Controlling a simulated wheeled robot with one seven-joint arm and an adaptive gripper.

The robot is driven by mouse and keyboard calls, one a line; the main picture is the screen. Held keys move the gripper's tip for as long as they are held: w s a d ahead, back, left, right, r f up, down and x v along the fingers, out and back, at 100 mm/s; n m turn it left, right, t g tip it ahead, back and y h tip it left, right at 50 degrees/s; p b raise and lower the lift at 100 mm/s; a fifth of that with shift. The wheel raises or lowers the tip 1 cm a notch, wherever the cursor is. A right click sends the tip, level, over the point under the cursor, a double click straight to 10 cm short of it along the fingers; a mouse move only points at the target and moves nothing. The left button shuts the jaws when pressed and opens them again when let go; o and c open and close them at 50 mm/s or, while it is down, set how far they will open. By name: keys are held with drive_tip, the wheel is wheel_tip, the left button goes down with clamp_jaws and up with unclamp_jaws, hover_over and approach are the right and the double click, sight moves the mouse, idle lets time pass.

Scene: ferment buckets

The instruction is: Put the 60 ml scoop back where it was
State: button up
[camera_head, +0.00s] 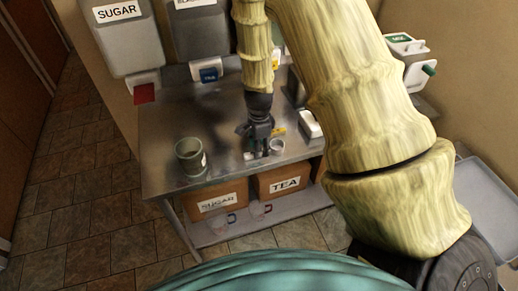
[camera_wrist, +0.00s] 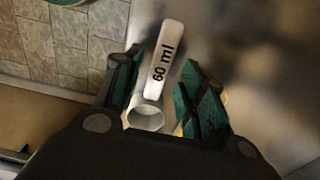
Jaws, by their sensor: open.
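The 60 ml scoop (camera_wrist: 164,62) has a white handle with black lettering and a small round cup. In the wrist view it lies between the two green-padded fingers of my gripper (camera_wrist: 165,88), with a gap on the right side. My gripper is open. In the head view my gripper (camera_head: 259,148) points down at the front of the metal table, and the scoop's pale cup (camera_head: 277,146) shows just to its right. I cannot tell whether the scoop touches the table or a finger.
A grey-green bucket (camera_head: 190,157) stands left on the metal table (camera_head: 160,130). A small yellow thing (camera_head: 279,131) lies behind the scoop. Wall dispensers, one marked SUGAR (camera_head: 129,37), hang behind. Boxes marked SUGAR (camera_head: 216,203) and TEA (camera_head: 284,183) sit below the tabletop.

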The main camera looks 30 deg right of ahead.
wheel_tip(320, 180, up, 11)
drive_tip(key=b, duration=0.3)
idle(0.4)
drive_tip(key=shift+d+f, duration=0.1)
